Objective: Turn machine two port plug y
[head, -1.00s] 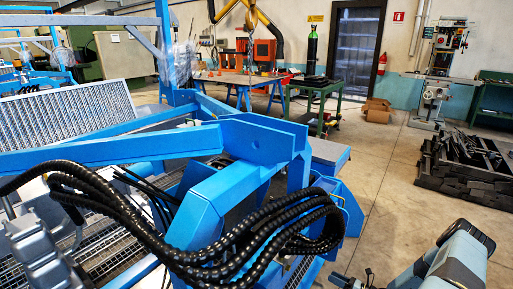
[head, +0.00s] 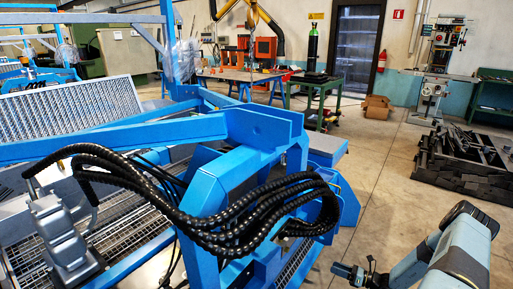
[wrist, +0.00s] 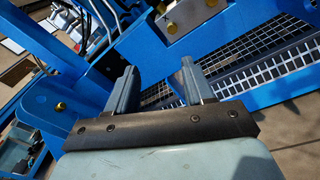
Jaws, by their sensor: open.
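A blue machine frame (head: 215,190) with thick black ribbed hoses (head: 265,205) fills the left and middle of the head view. My gripper (head: 357,269) is at the lower right there, in front of the machine's right end and apart from it. In the wrist view my gripper (wrist: 158,78) is open, with two grey-blue fingers and nothing between them. Beyond the fingers is blue machine frame with a brass-coloured round fitting (wrist: 172,28) and another (wrist: 161,8). A further yellow fitting (wrist: 60,106) sits on a blue plate at left. I cannot tell which of these is plug y.
A metal grating (wrist: 262,70) lies beyond the fingers. A grey connector (head: 60,240) stands at the lower left. A stack of black bars (head: 465,160) lies on the floor at right. Bare floor (head: 385,170) lies between it and the machine.

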